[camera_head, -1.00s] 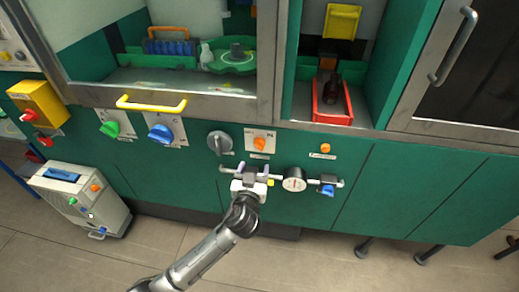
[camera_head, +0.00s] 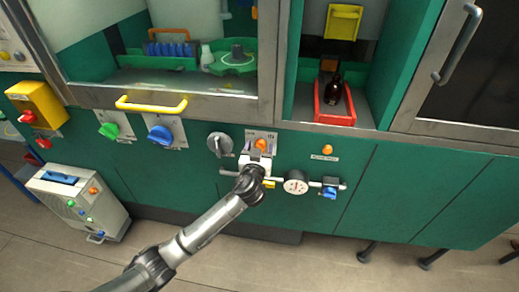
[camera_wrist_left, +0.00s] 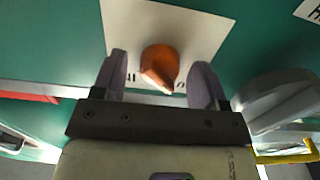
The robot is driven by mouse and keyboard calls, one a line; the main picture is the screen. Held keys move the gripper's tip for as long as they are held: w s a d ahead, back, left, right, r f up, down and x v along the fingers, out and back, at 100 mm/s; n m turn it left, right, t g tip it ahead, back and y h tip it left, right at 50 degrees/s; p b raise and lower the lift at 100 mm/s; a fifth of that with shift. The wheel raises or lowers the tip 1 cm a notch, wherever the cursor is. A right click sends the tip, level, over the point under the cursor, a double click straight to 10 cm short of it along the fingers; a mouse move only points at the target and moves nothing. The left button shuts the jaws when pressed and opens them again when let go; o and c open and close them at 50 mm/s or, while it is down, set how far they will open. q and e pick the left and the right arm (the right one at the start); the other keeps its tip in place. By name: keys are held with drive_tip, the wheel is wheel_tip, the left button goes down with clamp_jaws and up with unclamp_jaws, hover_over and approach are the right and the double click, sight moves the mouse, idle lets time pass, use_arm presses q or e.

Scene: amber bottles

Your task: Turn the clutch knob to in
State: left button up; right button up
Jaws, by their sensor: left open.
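The clutch knob is most likely the orange knob (camera_head: 261,144) on a white plate (camera_head: 249,134) on the green panel. In the left wrist view the orange knob (camera_wrist_left: 160,64) sits between my two fingers, with its pointed end toward the bottom and slightly right of that picture. Small dark lettering beside it is only partly readable. My left gripper (camera_head: 257,152) is at the plate, open, with its fingers (camera_wrist_left: 160,75) on either side of the knob and a visible gap to each. My right gripper is not in view.
A grey knob (camera_head: 219,145) is close beside the plate, left in the head view. A horizontal pipe with a round gauge (camera_head: 296,182) and a blue valve (camera_head: 329,191) runs just below. Another orange knob (camera_head: 327,149) is to the right. A yellow handle (camera_head: 151,103) sticks out above.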

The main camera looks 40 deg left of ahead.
use_arm(q)
drive_tip(key=c, duration=0.9)
